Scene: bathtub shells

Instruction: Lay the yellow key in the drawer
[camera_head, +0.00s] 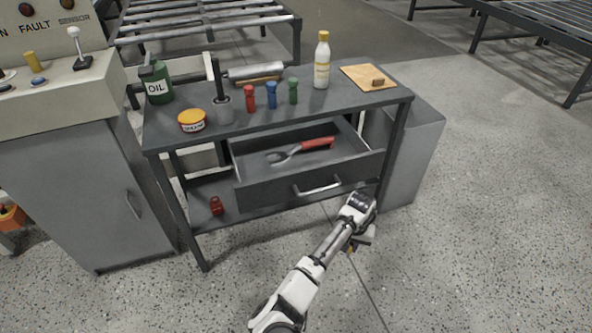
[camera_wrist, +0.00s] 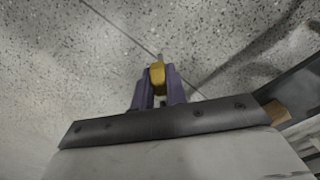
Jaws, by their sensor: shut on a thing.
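The yellow key (camera_wrist: 157,75) is held between the purple fingers of my gripper (camera_wrist: 158,88) in the wrist view, with bare floor beyond it. In the head view my gripper (camera_head: 355,243) is low, in front of the workbench's right side, and only a small bit of yellow shows under it. The drawer (camera_head: 270,193) is pulled open under the bench top, up and left of my gripper. A wrench with a red handle (camera_head: 318,143) lies inside the drawer, with bare floor around it. The key is outside the drawer.
The bench top (camera_head: 330,105) holds a green oil can (camera_head: 155,84), an orange tin (camera_head: 192,120), coloured pegs, a bottle (camera_head: 321,62) and a board (camera_head: 367,78). A red padlock-like item (camera_head: 216,206) is on the lower shelf. A grey cabinet stands at the left.

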